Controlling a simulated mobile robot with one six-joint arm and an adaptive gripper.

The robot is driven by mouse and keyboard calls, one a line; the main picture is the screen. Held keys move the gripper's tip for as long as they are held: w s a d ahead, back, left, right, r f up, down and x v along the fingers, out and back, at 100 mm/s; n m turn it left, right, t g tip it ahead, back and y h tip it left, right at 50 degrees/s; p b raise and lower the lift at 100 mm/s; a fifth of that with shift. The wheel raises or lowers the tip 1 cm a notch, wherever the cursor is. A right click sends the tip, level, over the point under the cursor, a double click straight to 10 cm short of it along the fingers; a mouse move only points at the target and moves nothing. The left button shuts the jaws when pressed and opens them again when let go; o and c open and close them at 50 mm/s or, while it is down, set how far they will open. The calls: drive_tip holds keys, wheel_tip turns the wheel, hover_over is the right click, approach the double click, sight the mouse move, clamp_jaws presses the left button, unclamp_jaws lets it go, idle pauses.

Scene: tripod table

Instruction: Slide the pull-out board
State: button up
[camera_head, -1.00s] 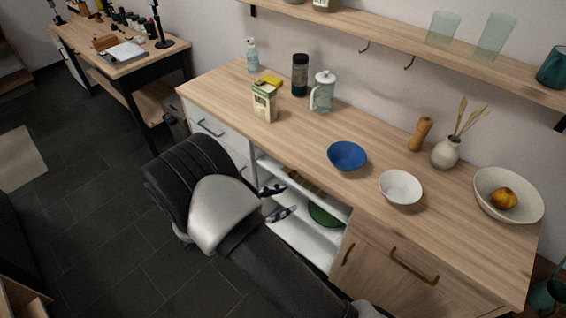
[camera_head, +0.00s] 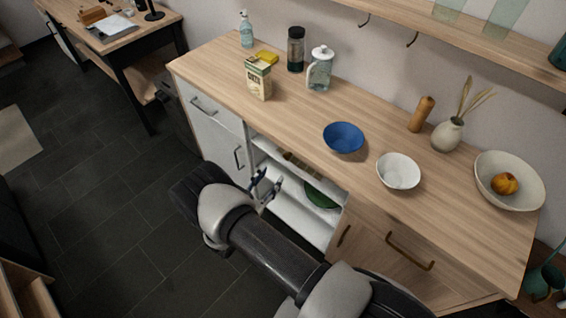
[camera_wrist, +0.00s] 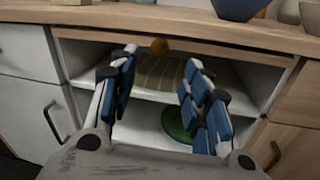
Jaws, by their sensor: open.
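A wooden strip (camera_wrist: 210,51) runs just under the countertop, across the top of the open cabinet bay. It looks like the front edge of the pull-out board. The knob appears beyond the fingertips; I cannot tell the exact gap. In the head view my gripper (camera_head: 266,184) is in front of the open bay, below the countertop, and the knob cannot be made out.
A slatted wooden item (camera_wrist: 155,75) lies on the upper shelf, and a green dish (camera_wrist: 177,124) stands below. Drawers (camera_wrist: 25,50) flank the bay at left, a wooden door (camera_wrist: 295,125) at right. The countertop (camera_head: 290,105) holds a blue bowl (camera_head: 344,138) and a white bowl (camera_head: 398,171).

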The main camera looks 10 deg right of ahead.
sight(286, 158)
drive_tip(key=b+x, duration=0.1)
drive_tip(key=x, duration=0.8)
drive_tip(key=shift+c, duration=0.4)
clamp_jaws()
